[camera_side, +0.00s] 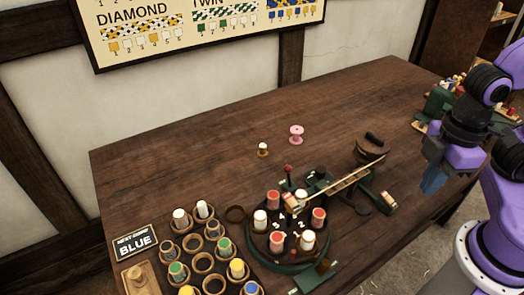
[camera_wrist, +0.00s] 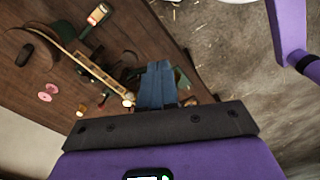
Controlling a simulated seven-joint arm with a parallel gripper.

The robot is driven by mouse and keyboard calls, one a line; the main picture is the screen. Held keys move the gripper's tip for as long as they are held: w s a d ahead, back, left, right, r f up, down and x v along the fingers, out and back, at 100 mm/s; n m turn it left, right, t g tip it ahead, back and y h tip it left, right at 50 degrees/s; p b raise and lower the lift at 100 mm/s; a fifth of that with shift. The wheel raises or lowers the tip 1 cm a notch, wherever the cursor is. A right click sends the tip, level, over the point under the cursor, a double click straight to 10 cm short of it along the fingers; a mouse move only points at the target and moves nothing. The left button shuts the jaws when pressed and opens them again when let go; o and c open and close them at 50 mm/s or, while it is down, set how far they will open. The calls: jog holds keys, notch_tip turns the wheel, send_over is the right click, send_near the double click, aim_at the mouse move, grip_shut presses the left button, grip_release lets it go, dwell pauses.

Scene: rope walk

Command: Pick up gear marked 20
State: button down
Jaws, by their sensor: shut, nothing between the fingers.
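I cannot make out a gear marked 20 in either view. My gripper (camera_side: 432,184) hangs at the right edge of the table in the side view, blue fingers pointing down, apart from the things on the table. In the wrist view the blue fingers (camera_wrist: 158,82) are together with nothing held. They hide part of what lies behind them. A green device with small coloured parts (camera_side: 440,103) stands at the table's right end, partly behind my arm.
A green-based rotary stand (camera_side: 290,252) holds red and white bobbins. A wooden beam (camera_side: 345,184) runs from it toward a round wooden piece (camera_side: 370,148). A pink spool (camera_side: 296,134) stands farther back. The table's back left (camera_side: 180,150) is clear.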

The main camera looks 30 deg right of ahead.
dwell(0.3)
jog(key=c, duration=0.9)
grip_release()
jog(key=shift+o, duration=0.2)
